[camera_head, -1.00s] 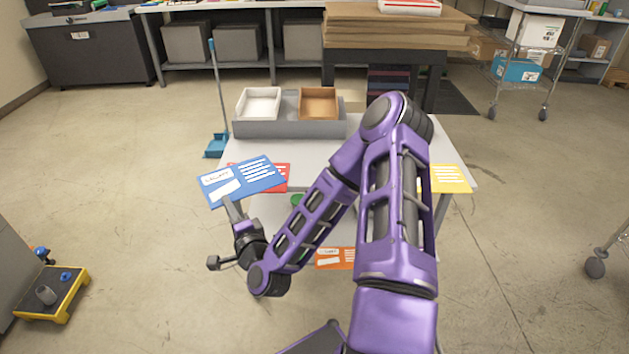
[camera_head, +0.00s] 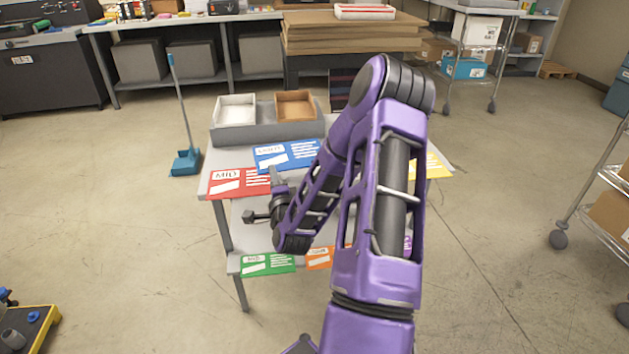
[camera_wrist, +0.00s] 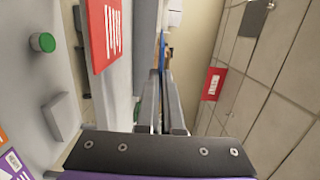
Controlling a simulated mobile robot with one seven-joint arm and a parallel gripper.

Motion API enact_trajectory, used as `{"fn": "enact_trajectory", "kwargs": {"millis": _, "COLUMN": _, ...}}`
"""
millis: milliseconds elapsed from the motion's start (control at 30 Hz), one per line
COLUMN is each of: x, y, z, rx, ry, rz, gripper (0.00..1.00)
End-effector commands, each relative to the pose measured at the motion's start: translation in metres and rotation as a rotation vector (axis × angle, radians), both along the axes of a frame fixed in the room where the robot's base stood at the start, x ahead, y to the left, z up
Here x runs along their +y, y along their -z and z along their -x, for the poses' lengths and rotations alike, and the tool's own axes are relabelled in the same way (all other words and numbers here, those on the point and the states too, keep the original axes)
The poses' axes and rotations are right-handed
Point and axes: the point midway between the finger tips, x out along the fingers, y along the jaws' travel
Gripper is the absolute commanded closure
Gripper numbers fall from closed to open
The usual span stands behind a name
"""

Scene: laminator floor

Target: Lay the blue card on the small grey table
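The blue card (camera_head: 287,155) is held by its near edge in my gripper (camera_head: 279,174), which is shut on it. In the head view the card appears over the top of a light grey two-level table (camera_head: 232,157), just in front of the grey tray stand; I cannot tell its height above the top. In the wrist view my gripper fingers (camera_wrist: 160,92) pinch the card (camera_wrist: 162,48), seen nearly edge-on. My purple arm covers the right part of the table.
A red card (camera_head: 238,183) lies at the table's left front and a yellow card (camera_head: 432,165) at the right. Green (camera_head: 267,264) and orange (camera_head: 319,258) cards are on the lower shelf. White (camera_head: 236,110) and brown (camera_head: 295,106) trays stand behind. A blue dustpan (camera_head: 186,162) is left.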

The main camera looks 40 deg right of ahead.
Motion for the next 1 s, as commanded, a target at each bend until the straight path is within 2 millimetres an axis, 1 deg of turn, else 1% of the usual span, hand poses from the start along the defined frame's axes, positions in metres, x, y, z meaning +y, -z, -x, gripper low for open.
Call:
{"fn": "enact_trajectory", "kwargs": {"millis": 33, "x": -0.021, "y": -0.005, "z": 0.004, "rx": -0.003, "ry": 0.038, "rz": 0.007, "gripper": 1.00}}
{"fn": "enact_trajectory", "kwargs": {"millis": 100, "x": -0.042, "y": -0.010, "z": 0.010, "rx": -0.001, "ry": 0.076, "rz": 0.005, "gripper": 1.00}}
{"fn": "enact_trajectory", "kwargs": {"millis": 167, "x": -0.054, "y": -0.014, "z": 0.013, "rx": -0.002, "ry": 0.098, "rz": 0.003, "gripper": 1.00}}
{"fn": "enact_trajectory", "kwargs": {"millis": 233, "x": -0.062, "y": -0.013, "z": 0.016, "rx": 0.001, "ry": 0.114, "rz": 0.000, "gripper": 1.00}}
{"fn": "enact_trajectory", "kwargs": {"millis": 333, "x": -0.066, "y": 0.001, "z": 0.017, "rx": 0.003, "ry": 0.123, "rz": -0.004, "gripper": 1.00}}
{"fn": "enact_trajectory", "kwargs": {"millis": 500, "x": -0.065, "y": 0.033, "z": 0.017, "rx": 0.003, "ry": 0.121, "rz": -0.004, "gripper": 1.00}}
{"fn": "enact_trajectory", "kwargs": {"millis": 733, "x": -0.065, "y": 0.052, "z": 0.017, "rx": 0.002, "ry": 0.121, "rz": -0.001, "gripper": 1.00}}
{"fn": "enact_trajectory", "kwargs": {"millis": 900, "x": -0.065, "y": 0.076, "z": 0.017, "rx": 0.002, "ry": 0.120, "rz": -0.002, "gripper": 1.00}}
{"fn": "enact_trajectory", "kwargs": {"millis": 1000, "x": -0.065, "y": 0.083, "z": 0.017, "rx": 0.002, "ry": 0.121, "rz": -0.001, "gripper": 1.00}}
